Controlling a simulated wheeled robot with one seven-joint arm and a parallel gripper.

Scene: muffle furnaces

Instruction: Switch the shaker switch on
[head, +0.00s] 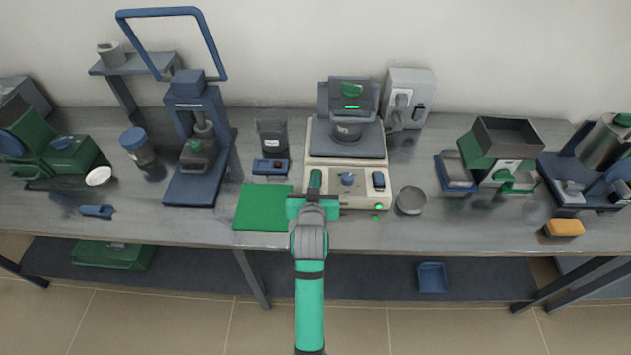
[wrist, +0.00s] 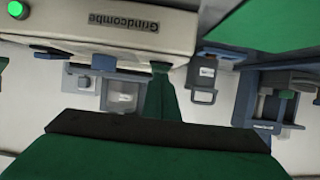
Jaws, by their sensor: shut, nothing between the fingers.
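The shaker (head: 318,160) is a beige machine with a dark top and a lidded dark vessel on it. Its sloped front panel carries a blue knob (head: 347,179) and a dark blue rocker switch (head: 378,180) at the right. A green lamp (head: 378,207) glows on the front face below the switch, and the lamp also shows in the wrist view (wrist: 17,9). My gripper (head: 315,180) is shut and empty at the left end of the panel, left of the knob and switch. Whether it touches the panel is unclear. The wrist view shows the "Grindcombe" label (wrist: 124,22) upside down.
A green mat (head: 262,208) lies left of my gripper. A small blue box (head: 270,166) sits behind it. A grey bowl (head: 411,201) stands right of the shaker, near the switch. A grey wall box with a lever (head: 408,98) is behind right.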

